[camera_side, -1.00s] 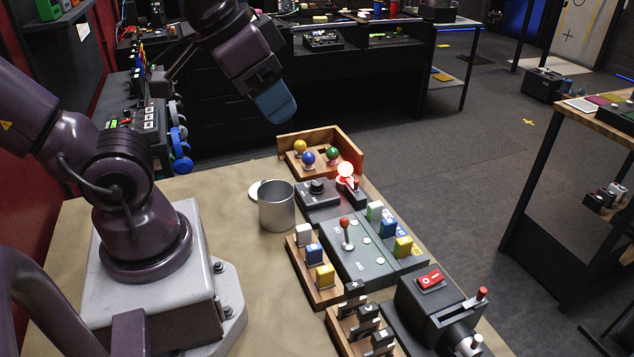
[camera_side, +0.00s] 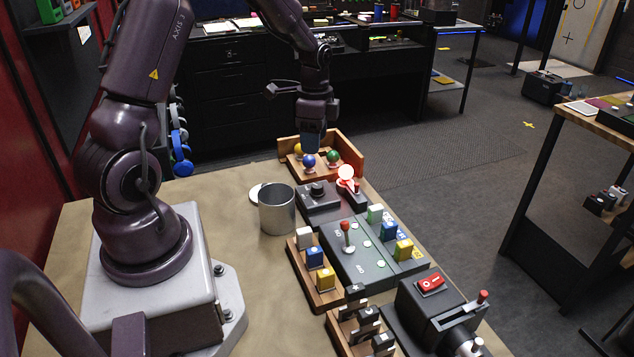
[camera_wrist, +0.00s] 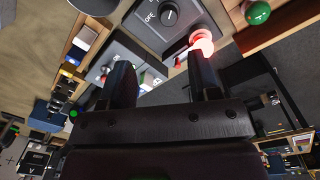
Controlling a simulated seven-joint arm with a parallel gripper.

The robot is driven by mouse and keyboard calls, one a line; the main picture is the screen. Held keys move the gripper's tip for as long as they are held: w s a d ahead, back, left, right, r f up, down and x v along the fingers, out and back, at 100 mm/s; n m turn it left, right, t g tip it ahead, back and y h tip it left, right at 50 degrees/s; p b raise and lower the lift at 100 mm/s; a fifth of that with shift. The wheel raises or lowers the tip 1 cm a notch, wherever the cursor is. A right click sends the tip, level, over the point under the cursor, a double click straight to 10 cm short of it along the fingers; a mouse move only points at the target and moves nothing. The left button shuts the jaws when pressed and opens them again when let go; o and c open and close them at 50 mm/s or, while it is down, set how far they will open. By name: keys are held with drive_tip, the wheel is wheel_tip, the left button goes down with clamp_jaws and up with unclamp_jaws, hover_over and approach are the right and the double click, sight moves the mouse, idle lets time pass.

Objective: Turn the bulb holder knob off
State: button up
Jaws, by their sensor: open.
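The bulb holder is a dark box (camera_side: 319,199) with a round black knob (camera_side: 317,188) on top. Its bulb (camera_side: 346,172) glows bright red-white beside it. In the wrist view the knob (camera_wrist: 168,13) shows near the top centre with an OFF label to its left, and the lit bulb (camera_wrist: 202,44) shows near the right fingertip. My gripper (camera_side: 311,146) points down above the wooden tray of balls, behind the knob and apart from it. In the wrist view my gripper (camera_wrist: 163,72) is open, with nothing between its fingers.
A wooden tray (camera_side: 348,148) with coloured balls stands below and behind my gripper. A metal cup (camera_side: 277,210) stands left of the knob box. A grey panel (camera_side: 357,262) with a red-tipped lever and coloured blocks lies in front. The table's left part is bare.

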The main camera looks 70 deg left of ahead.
sight(317, 185)
drive_tip(key=f+m, duration=0.1)
drive_tip(key=f, duration=0.7)
drive_tip(key=w+f+m, duration=0.1)
drive_tip(key=f, duration=0.3)
drive_tip(key=shift+a+f+m, duration=0.2)
drive_tip(key=shift+m, duration=0.1)
drive_tip(key=shift+c, duration=0.3)
drive_tip(key=c, duration=0.9)
